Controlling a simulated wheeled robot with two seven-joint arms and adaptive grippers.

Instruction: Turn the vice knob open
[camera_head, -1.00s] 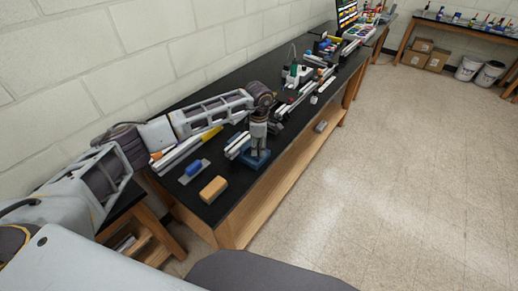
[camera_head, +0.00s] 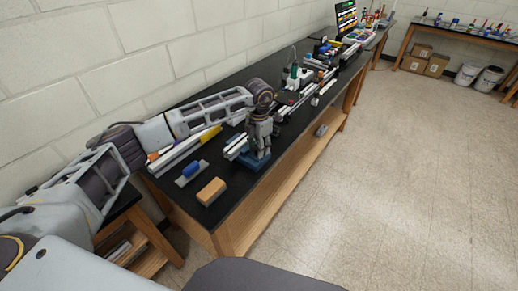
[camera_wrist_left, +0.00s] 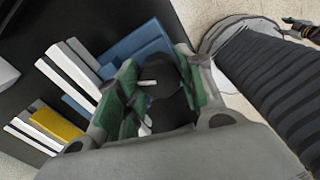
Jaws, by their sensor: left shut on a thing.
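The blue vice (camera_head: 262,161) sits near the front edge of the black bench, under my left gripper. In the left wrist view its blue body (camera_wrist_left: 135,45) shows beyond the fingers. My left gripper (camera_head: 256,143) points down over the vice. In the wrist view its green-padded fingers (camera_wrist_left: 155,98) are closed around a dark rounded part, seemingly the vice knob (camera_wrist_left: 172,78). The fingers hide much of the knob, and I cannot tell how far the vice jaws are apart.
On the bench (camera_head: 230,195), a tan block (camera_head: 211,191) and a blue-handled tool (camera_head: 191,172) lie to the left of the vice. White extrusion bars (camera_head: 236,146) lie close beside it. More parts stand farther back. The floor to the right is clear.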

